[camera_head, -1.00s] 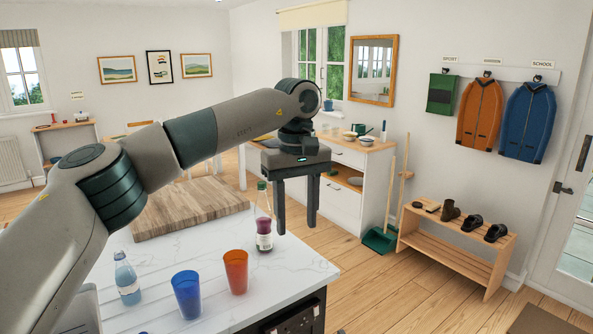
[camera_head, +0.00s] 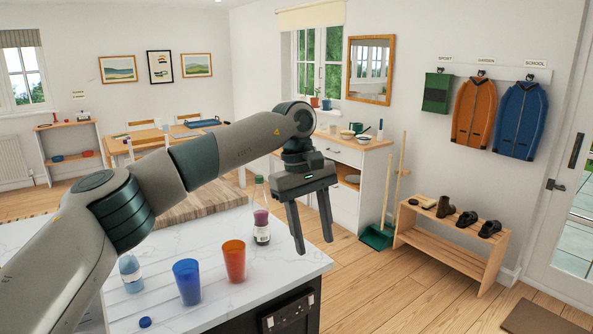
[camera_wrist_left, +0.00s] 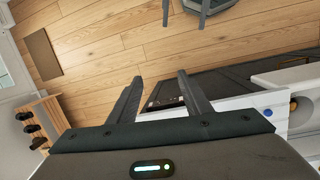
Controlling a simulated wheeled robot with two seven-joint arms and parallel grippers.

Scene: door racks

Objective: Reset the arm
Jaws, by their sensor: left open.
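My left arm (camera_head: 230,150) reaches in from the left, above the counter. In the left wrist view its two fingers (camera_wrist_left: 155,85) stand apart with only wood floor and the counter's dark side beyond them. Another gripper-like part of mine (camera_wrist_left: 205,8) shows at the top of that view; I cannot tell its state. My right gripper is not in the head view.
A shoe rack (camera_head: 445,250) stands at the right.

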